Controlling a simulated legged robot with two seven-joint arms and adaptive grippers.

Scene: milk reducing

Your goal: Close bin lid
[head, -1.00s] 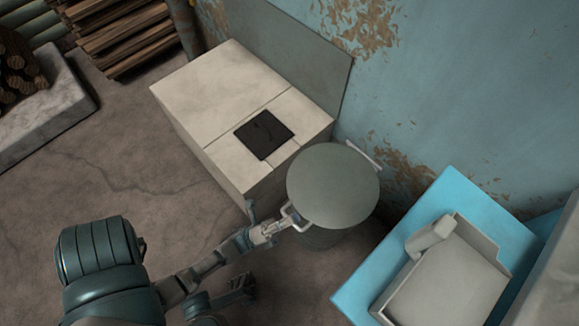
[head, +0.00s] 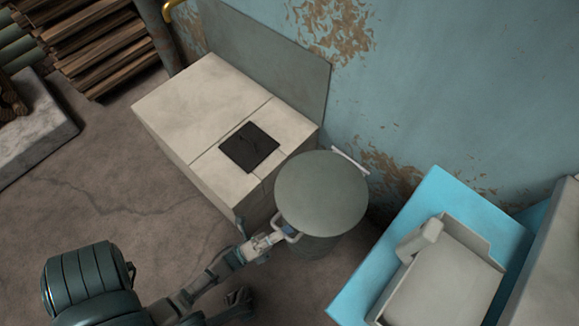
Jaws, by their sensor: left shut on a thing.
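The bin (head: 318,248) stands against the wall right of the pale cabinet. Its round grey-green lid (head: 320,190) covers the top and looks about flat; I cannot tell whether a small gap stays under the rim. A pale bar (head: 350,160) sits at the lid's far edge. A light loop handle (head: 292,227) sticks out at the near left edge. My left gripper (head: 272,240) is shut on this handle, and its fingers partly hide it. I see no right gripper that I can make out for sure.
The pale cabinet (head: 205,105) with a black square plate (head: 249,147) is close on the left. A blue table (head: 400,245) holding a grey tray-like object (head: 450,275) is close on the right. Stacked wood (head: 95,50) lies far left. The floor (head: 110,200) at left is open.

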